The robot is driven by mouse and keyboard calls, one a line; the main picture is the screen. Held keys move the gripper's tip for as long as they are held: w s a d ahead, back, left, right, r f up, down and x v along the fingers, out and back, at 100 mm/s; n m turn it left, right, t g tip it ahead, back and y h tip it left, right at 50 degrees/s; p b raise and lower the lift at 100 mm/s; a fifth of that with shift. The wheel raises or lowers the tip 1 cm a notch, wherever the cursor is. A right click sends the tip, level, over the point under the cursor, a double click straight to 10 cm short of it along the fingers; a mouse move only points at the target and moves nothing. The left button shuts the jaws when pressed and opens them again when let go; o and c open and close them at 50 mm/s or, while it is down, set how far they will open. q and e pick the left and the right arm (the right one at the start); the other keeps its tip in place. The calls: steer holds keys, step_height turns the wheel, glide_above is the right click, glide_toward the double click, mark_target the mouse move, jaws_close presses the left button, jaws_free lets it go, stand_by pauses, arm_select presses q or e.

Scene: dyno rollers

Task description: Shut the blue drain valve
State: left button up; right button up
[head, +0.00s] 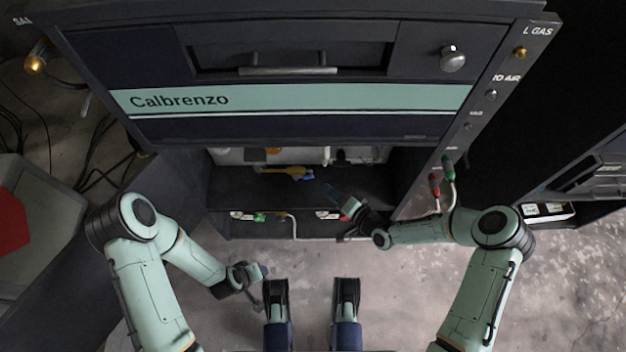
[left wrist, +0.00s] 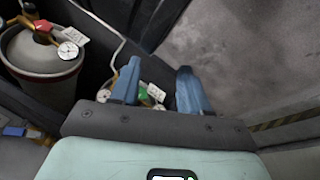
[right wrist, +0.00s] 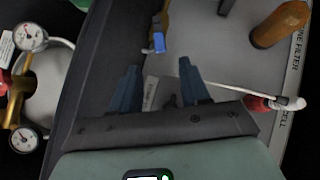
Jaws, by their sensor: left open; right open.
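The blue drain valve's small blue handle (head: 309,175) sits at the end of a brass-coloured pipe (head: 288,171) inside the open lower bay. In the right wrist view the blue handle (right wrist: 158,42) shows beyond my fingertips, roughly between them in the picture and apart from them. My right gripper (head: 332,190) is open and empty, reaching into the bay with its fingers toward the valve. My left gripper (head: 265,270) is open and empty, low in front of the bay. It also shows in the left wrist view (left wrist: 157,76), away from the valve.
A grey cylinder (left wrist: 40,58) with a gauge stands in the left wrist view. An amber filter bowl (right wrist: 280,24) and a red-ended hose fitting (right wrist: 258,103) lie right of my right fingers. The cabinet drawer (head: 290,55) overhangs the bay. Open floor (head: 400,300) lies in front.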

mark_target(310, 178)
steer(key=x, duration=0.4)
steer(key=shift+a+b, duration=0.1)
steer(key=shift+b, duration=0.3)
steer(key=b+x, duration=0.1)
steer(key=x, duration=0.2)
steer(key=shift+w+a+f, duration=0.1)
steer(key=shift+w+a, duration=0.1)
steer(key=shift+w, duration=0.05)
steer(key=shift+w+a+f, duration=0.1)
steer(key=shift+w+a, duration=0.25)
steer(key=shift+w, duration=0.05)
arm_select(q)
steer(key=shift+g, duration=0.5)
steer(key=s+f, duration=0.1)
steer(key=s+a+f, duration=0.1)
steer(key=f, duration=0.1)
steer(key=shift+s+f, duration=0.15)
steer(key=shift+f, duration=0.15)
arm_select(e)
jaws_close()
